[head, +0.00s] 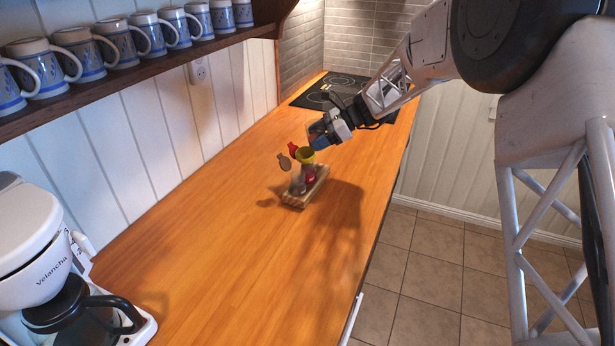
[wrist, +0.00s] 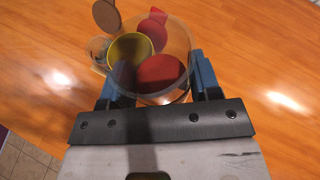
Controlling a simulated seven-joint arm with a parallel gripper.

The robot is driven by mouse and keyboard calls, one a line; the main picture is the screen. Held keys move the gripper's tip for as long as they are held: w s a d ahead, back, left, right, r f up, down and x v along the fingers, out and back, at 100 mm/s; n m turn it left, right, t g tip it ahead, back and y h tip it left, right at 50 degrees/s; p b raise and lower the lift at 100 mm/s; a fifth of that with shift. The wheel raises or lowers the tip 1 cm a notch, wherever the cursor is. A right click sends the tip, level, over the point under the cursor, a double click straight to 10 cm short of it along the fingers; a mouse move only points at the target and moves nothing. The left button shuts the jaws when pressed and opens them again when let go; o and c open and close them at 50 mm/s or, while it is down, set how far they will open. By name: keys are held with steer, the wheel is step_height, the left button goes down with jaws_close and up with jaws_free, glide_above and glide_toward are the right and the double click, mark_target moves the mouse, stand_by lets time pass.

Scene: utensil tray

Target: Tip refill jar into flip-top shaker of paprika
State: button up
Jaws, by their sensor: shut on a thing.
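My gripper (head: 325,138) is shut on the clear refill jar (wrist: 183,45), with a blue finger on each side of it. Red paprika (wrist: 160,74) shows inside the jar in the wrist view. The jar is above the shakers; its exact tilt is hard to tell. A yellow funnel (head: 305,155) sits over a shaker with red contents (head: 309,174). The funnel also shows in the wrist view (wrist: 128,50), partly through the jar. A red flip lid (head: 293,148) stands open beside the funnel. A second shaker (head: 297,184) has an open brown lid (head: 284,161).
The shakers stand in a small wooden tray (head: 301,202) on the wooden counter (head: 240,260). A white coffee maker (head: 30,240) is at the near left. A dark cooktop (head: 330,88) lies at the back. Mugs line a shelf (head: 150,60) on the left wall. The counter around the tray is clear.

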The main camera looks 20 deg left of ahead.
mark_target(318, 122)
steer(key=shift+r, duration=1.85)
steer(key=shift+d, duration=0.1)
